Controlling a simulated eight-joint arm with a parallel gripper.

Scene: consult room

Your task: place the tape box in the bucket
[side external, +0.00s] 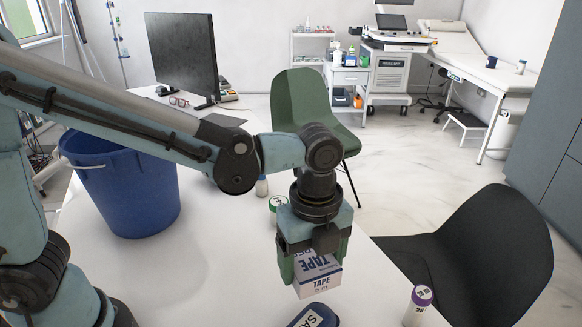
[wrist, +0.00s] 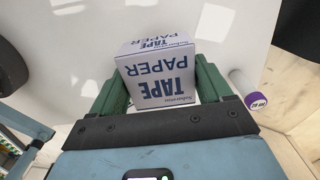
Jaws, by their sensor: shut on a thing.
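The tape box (side external: 318,279) is a white and blue carton marked "TAPE". My gripper (side external: 312,262) is shut on it, over the white table near its right edge. In the wrist view the tape box (wrist: 158,80) sits between the two green fingers of my gripper (wrist: 162,88). I cannot tell for sure how far its underside is from the table. The blue bucket (side external: 128,200) stands upright on the left of the table, behind my arm. Its inside is mostly hidden, and it is well apart from my gripper.
A purple-capped bottle (side external: 420,300) stands right of the box. A dark blue case (side external: 314,317) lies in front. A monitor (side external: 183,55) and glasses (side external: 179,101) are at the back. The table (side external: 215,260) is clear between bucket and box.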

